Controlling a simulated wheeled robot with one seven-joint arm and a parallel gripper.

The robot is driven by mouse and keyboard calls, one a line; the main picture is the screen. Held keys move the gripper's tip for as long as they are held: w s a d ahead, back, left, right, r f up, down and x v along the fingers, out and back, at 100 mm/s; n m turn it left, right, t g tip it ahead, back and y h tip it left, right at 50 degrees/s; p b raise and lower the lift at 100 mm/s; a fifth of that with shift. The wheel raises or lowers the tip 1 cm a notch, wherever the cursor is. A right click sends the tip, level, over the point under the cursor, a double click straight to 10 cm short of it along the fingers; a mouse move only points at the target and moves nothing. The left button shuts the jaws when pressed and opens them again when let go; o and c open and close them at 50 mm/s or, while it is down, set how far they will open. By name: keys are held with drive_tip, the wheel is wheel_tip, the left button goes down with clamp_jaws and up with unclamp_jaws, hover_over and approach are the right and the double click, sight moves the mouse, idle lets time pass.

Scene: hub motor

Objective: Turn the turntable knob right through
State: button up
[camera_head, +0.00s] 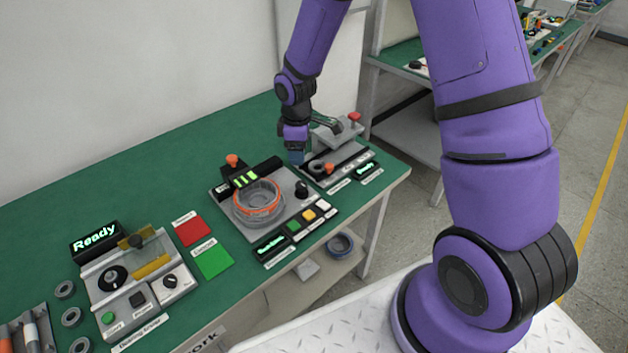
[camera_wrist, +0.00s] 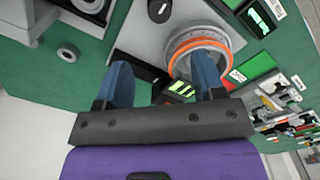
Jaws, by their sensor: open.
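The turntable station (camera_head: 228,205) is a grey plate with a ring-shaped part (camera_head: 258,203) with an orange band on it. A small black knob (camera_head: 301,189) stands at the plate's right side. In the wrist view the black knob (camera_wrist: 160,10) is at the top edge, partly cut off. My gripper (camera_head: 296,158) hangs above the bench behind the knob, apart from it. In the wrist view its two blue fingers (camera_wrist: 163,75) are spread wide with nothing held between them. One finger overlaps the ring in that view.
A station with a red-topped lever (camera_head: 353,117) stands close to the right of my gripper. A black block with green bars (camera_head: 244,177) is behind the ring. Buttons (camera_head: 308,214) line the front. Another station with a Ready display (camera_head: 95,241) is at left. Green bench surface (camera_head: 130,185) is clear behind.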

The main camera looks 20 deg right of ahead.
sight(301, 184)
drive_tip(key=f, duration=1.2)
drive_tip(key=shift+d+f, duration=0.15)
drive_tip(key=shift+d, duration=0.05)
drive_tip(key=c, duration=0.9)
